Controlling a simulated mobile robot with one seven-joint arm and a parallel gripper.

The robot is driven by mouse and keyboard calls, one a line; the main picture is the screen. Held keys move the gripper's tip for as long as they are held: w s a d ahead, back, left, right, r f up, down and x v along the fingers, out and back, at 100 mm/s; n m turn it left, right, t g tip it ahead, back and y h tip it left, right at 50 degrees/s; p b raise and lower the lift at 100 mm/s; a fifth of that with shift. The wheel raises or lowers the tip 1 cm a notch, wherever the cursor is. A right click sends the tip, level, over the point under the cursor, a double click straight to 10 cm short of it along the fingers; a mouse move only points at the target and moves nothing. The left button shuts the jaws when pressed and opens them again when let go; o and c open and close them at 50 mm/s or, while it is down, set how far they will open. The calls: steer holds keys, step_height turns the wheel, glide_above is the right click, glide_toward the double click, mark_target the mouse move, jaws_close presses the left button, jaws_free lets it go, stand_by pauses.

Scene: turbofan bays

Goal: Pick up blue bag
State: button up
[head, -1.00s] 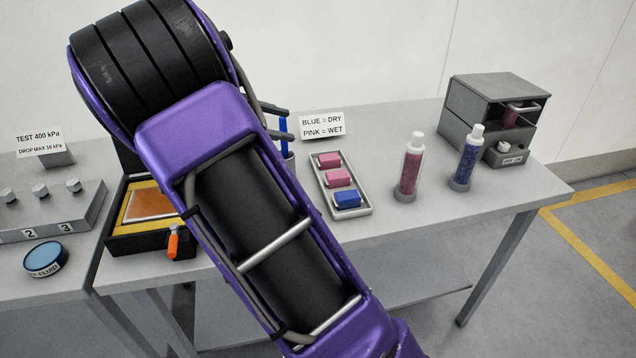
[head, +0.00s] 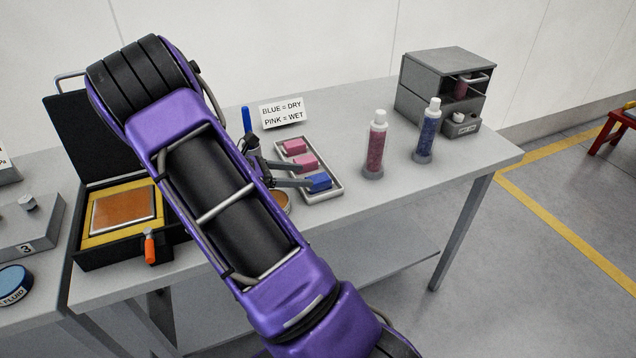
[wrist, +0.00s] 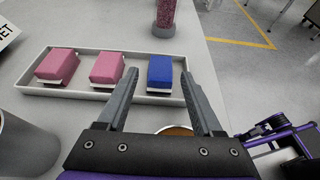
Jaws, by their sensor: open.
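The blue bag (head: 318,182) is a small blue block-like packet at the near end of a shallow grey tray (head: 331,170). In the wrist view the blue bag (wrist: 160,72) sits at the right end of the tray, beside two pink bags (wrist: 106,68). My gripper (head: 291,175) is open, its fingers reaching over the tray's near side by the blue bag. In the wrist view its two fingers (wrist: 163,92) spread around and past the tray's right end, with the blue bag nearer the left finger. Nothing is between the fingers in their grip.
A pink-filled bottle (head: 376,148) and a blue-filled bottle (head: 428,133) stand right of the tray. A grey drawer box (head: 446,62) is at the back right. A sign (head: 282,112) stands behind the tray. An open black case (head: 95,258) is at left.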

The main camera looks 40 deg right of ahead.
mark_target(325, 176)
steer(key=x, duration=0.7)
steer(key=shift+s+d+f, duration=0.1)
steer(key=shift+s+d, duration=0.05)
steer(key=shift+d, duration=0.05)
jaws_close()
